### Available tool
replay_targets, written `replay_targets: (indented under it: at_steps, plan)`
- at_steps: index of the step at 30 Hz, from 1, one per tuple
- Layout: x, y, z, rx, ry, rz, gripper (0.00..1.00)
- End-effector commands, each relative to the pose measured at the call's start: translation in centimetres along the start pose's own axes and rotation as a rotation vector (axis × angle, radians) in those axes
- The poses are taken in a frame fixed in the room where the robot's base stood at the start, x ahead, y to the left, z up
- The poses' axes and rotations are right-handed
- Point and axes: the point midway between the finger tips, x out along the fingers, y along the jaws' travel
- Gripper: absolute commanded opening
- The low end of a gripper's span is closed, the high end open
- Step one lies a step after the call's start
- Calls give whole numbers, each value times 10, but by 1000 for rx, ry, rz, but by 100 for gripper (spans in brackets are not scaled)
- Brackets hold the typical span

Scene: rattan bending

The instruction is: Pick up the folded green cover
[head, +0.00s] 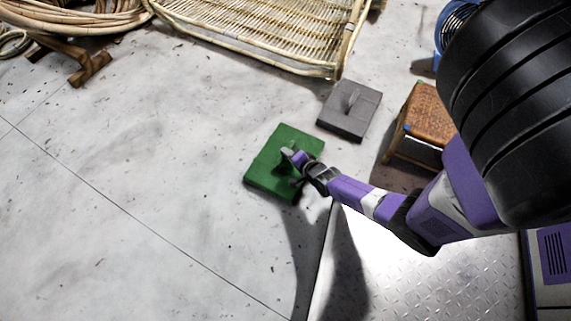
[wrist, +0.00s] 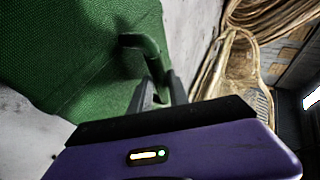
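The folded green cover (head: 268,180) is a flat, dark green slab on the grey floor, near the middle of the head view. It fills the upper left of the wrist view (wrist: 50,50). A green loop handle (wrist: 148,48) stands up from its top. My gripper (head: 290,168) is over the cover's right half and points down at it. In the wrist view the two narrow fingertips (wrist: 161,88) sit close on either side of the handle and appear shut on it. The exact contact is partly hidden by the fingers. The cover appears to rest flat on the floor.
A similar grey slab with a handle (head: 352,112) lies just beyond and right of the cover. A stool with a woven seat (head: 428,112) stands to the right. A rattan frame (head: 270,30) and coiled rattan (head: 70,20) lie at the back. The floor at left is clear.

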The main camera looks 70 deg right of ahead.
Motion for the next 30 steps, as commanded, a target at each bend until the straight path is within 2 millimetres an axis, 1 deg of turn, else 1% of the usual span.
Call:
replay_targets:
  at_steps: [1,4,7,14,15,18,30]
  plan:
    - [9,3,3,-1,-2,-2,22]
    - [16,2,2,-1,-2,-1,22]
    - [19,1,1,0,0,0,22]
    - [19,0,0,0,0,0,22]
    - [19,0,0,-1,0,0,18]
    - [19,0,0,0,0,0,0]
    - [19,0,0,0,0,0,0]
